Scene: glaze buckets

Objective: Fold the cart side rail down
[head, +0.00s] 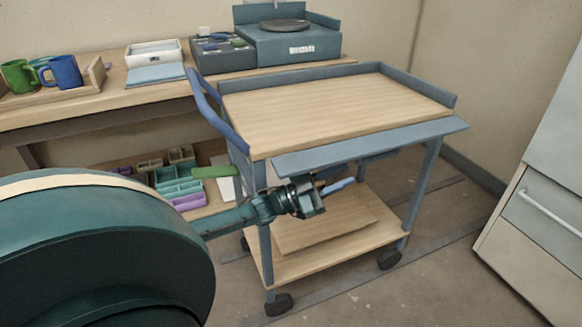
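The cart (335,112) has a wooden top and a blue-grey frame. Its near side rail (372,145) lies along the front edge of the top and leans outward, below the level of the upright back rail (300,77). The short rail at the right end (418,86) also stands upright. My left gripper (330,189) is under the near rail, close to the cart's left front leg and above the lower shelf. It looks apart from the rail. A light blue piece shows at its tip; whether the fingers are open or shut is unclear. My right gripper is out of view.
A blue push handle (218,112) rises at the cart's left end. The lower shelf (345,245) carries a flat board. Behind stands a workbench (110,97) with mugs and boxes. A pale cabinet (535,225) is at right; the floor between is clear.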

